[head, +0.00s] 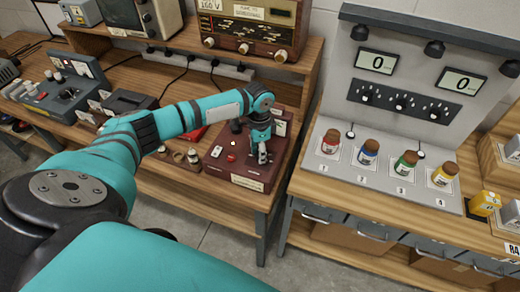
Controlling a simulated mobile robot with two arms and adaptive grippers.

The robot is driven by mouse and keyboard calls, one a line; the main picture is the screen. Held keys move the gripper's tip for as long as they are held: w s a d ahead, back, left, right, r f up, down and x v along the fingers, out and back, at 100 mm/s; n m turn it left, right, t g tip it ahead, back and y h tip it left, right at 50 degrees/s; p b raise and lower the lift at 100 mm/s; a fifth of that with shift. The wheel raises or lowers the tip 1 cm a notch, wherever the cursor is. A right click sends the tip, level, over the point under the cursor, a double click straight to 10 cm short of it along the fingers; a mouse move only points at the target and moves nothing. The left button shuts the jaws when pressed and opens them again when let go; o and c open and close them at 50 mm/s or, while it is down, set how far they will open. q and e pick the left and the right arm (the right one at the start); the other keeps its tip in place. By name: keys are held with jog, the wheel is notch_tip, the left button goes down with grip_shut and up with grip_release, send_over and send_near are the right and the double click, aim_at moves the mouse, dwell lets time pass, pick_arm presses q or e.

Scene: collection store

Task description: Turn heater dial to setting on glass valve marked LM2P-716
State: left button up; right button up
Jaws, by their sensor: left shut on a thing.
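A dark red tester box (222,166) with a pale label on its front stands at the right end of the left bench. My left gripper (263,157) points down onto the right part of its top. It is shut on what appears to be the heater dial, which the fingers mostly hide. A dark rounded part (236,126) stands at the back of the box, partly behind my arm; I cannot tell if it is the glass valve. No marking LM2P-716 is legible. My right gripper is not in view.
A wooden radio (252,30) stands on the shelf behind. Small round parts (180,157) lie left of the box. On the right bench, a grey panel (412,98) with two displays reading 0 stands behind several capped bottles (368,152). A floor gap separates the benches.

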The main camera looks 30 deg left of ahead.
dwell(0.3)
pick_arm(q)
jog(key=o, duration=1.1)
jog(key=shift+o, duration=0.2)
notch_tip(320, 180, up, 12)
jog(key=shift+w+a, duration=0.3)
